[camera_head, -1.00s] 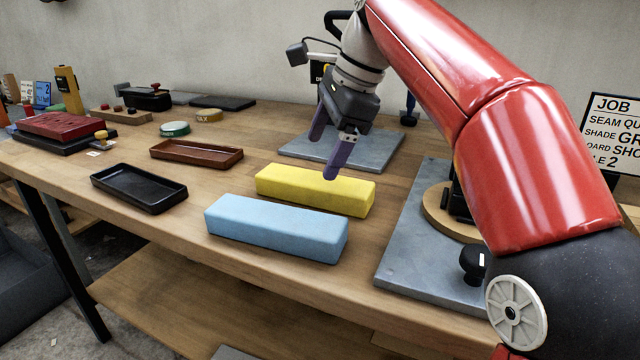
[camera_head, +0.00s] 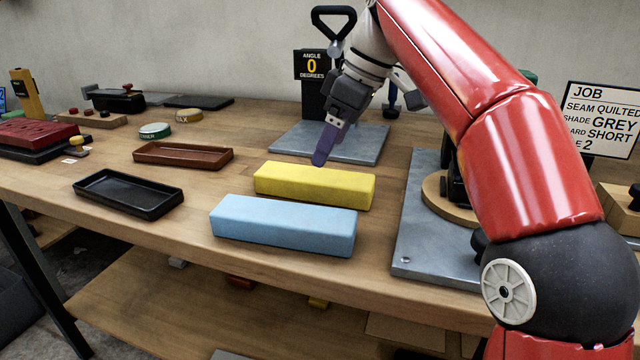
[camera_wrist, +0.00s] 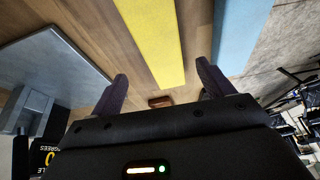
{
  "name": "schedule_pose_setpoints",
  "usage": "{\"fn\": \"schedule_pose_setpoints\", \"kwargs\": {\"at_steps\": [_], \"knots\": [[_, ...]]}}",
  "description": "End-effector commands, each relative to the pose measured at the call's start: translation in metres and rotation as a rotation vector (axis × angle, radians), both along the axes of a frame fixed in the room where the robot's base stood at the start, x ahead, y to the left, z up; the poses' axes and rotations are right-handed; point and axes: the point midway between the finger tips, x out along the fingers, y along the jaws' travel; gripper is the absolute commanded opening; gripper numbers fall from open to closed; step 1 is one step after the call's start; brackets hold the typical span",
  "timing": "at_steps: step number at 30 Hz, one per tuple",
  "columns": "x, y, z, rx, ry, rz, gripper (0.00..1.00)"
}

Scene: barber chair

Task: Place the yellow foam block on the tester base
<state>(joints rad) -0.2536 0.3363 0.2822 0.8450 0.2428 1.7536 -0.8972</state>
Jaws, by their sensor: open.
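The yellow foam block (camera_head: 314,187) lies flat on the wooden bench, behind a light blue block (camera_head: 283,226). The tester base, a grey plate (camera_head: 365,148), lies behind the yellow block with a black "ANGLE 0 DEGREES" display (camera_head: 311,66) on it. My gripper (camera_head: 324,152) is open and empty, just above the far side of the yellow block. Its purple fingers overlap in the head view. In the wrist view, the yellow block (camera_wrist: 152,38) shows between the parted fingers (camera_wrist: 162,84), with the plate (camera_wrist: 55,50) at left and the blue block (camera_wrist: 239,30) at right.
A second grey plate (camera_head: 430,255) with a round wooden piece lies at right, partly hidden by my arm. A black tray (camera_head: 130,192) and a brown tray (camera_head: 183,155) are at left. Round tins (camera_head: 155,131) stand farther back.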

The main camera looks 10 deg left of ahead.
Motion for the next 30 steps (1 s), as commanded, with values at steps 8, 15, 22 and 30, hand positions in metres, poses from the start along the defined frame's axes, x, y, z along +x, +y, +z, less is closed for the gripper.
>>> {"fn": "schedule_pose_setpoints", "kwargs": {"at_steps": [8, 15, 22, 30], "knots": [[-0.001, 0.009, -0.022, -0.003, -0.016, 0.05, 0.8], [-0.004, 0.023, -0.052, -0.003, -0.015, 0.048, 0.8], [-0.004, 0.032, -0.072, -0.002, -0.017, 0.045, 0.8], [-0.003, 0.032, -0.072, -0.001, -0.017, 0.045, 0.75]]}}
